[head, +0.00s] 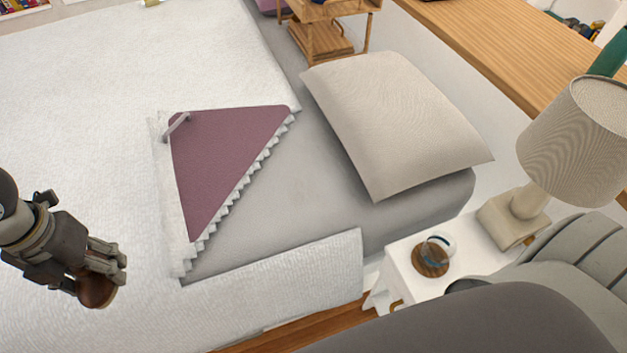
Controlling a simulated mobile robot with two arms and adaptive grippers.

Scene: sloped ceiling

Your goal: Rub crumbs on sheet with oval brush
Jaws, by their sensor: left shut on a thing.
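The grey sheet (262,235) lies bare on the bed between the folded-back cover and the pillow. A faint brownish patch of crumbs (303,190) shows near its middle. My left gripper (110,274) is at the lower left, over the white cover and to the left of the bare sheet. It is shut on the oval brush (95,292), a brown rounded piece showing below the fingers. The fingers hide part of the brush, and its bristles cannot be made out. The brush is well apart from the crumbs. My right gripper is not in view.
A beige pillow (392,122) lies right of the crumbs. The white cover (75,150) is folded back, showing a purple triangle (215,155) with a scalloped edge. A white nightstand (462,262) holds a lamp (572,140) and a glass item on a wooden disc (430,262).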

